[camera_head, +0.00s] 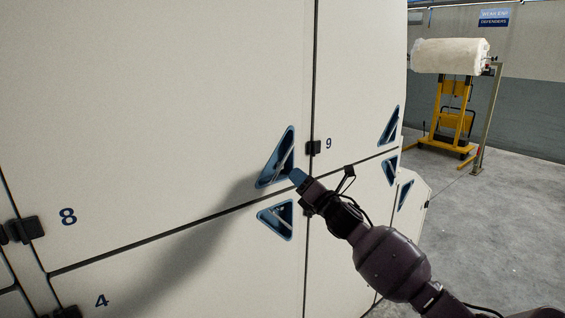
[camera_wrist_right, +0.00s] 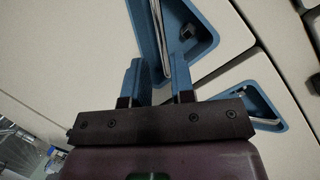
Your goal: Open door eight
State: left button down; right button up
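Door eight (camera_head: 150,100) is the large cream panel at the left of the head view, marked with a blue 8. It looks shut, its lower edge in line with the panel below. Its blue triangular handle recess (camera_head: 268,176) is at its lower right corner. My right gripper (camera_head: 297,176) is at the right side of this recess. In the right wrist view the blue fingers (camera_wrist_right: 157,72) are apart, at the recess mouth (camera_wrist_right: 202,45). A pale metal handle bar (camera_wrist_right: 158,30) lies ahead, in line with the gap between them. My left gripper is not in view.
Door four (camera_head: 190,280) lies below, with its own triangular recess (camera_head: 276,218). Door nine (camera_head: 355,70) is to the right, with a black hinge (camera_head: 313,148). A yellow stand (camera_head: 455,110) carries a white roll (camera_head: 450,56) at the back right. The grey floor (camera_head: 490,220) there is clear.

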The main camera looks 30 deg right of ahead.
aim_at(283, 162)
jog(key=x, duration=0.7)
jog(key=shift+w+p, duration=0.3)
jog(key=shift+w, duration=0.05)
grip_shut()
